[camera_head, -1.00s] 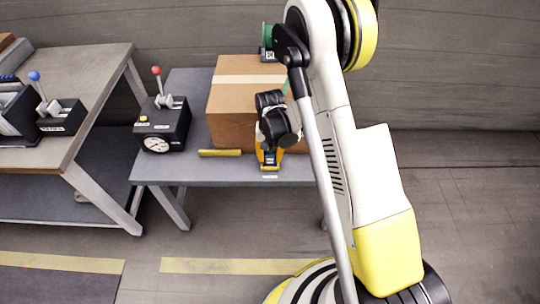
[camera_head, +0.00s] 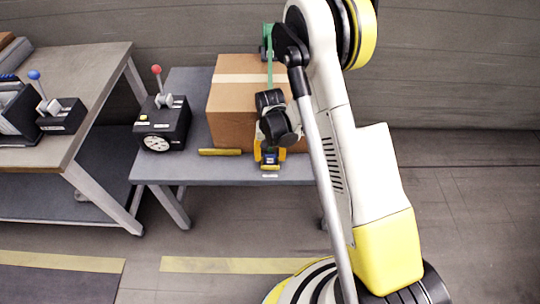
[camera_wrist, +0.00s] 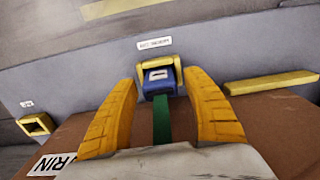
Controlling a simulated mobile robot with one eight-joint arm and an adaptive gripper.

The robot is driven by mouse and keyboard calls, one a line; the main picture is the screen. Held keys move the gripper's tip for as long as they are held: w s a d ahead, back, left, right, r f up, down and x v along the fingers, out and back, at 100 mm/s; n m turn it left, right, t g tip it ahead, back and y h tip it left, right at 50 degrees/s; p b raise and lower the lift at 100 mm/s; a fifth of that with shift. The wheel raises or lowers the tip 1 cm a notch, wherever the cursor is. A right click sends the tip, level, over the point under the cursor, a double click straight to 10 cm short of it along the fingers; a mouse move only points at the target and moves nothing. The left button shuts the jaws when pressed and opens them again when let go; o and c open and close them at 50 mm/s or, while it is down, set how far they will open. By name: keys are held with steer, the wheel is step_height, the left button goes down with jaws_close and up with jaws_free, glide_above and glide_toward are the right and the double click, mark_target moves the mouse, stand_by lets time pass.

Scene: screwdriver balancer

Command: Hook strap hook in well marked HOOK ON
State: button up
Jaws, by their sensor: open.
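A blue strap hook (camera_wrist: 158,82) sits in a yellow-framed well (camera_wrist: 145,72) at the box's foot in the wrist view. The white label (camera_wrist: 155,43) beyond the well is too blurred to read. A green strap (camera_wrist: 162,122) runs from the hook back under my gripper's palm. My gripper (camera_wrist: 161,78) is open, with one yellow finger on each side of the hook and visible gaps between. In the head view my gripper (camera_head: 269,155) is at the table's front edge, with the blue hook (camera_head: 269,158) between its fingers. The green strap (camera_head: 269,72) hangs over the box there.
A cardboard box (camera_head: 232,112) stands on the grey table (camera_head: 170,172). A yellow bar (camera_head: 220,152) lies left of my gripper. A black box with a red-knobbed lever (camera_head: 162,125) stands further left. Another yellow well (camera_wrist: 38,125) shows at left in the wrist view.

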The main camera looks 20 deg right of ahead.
step_height(320, 180, up, 12)
stand_by(0.4)
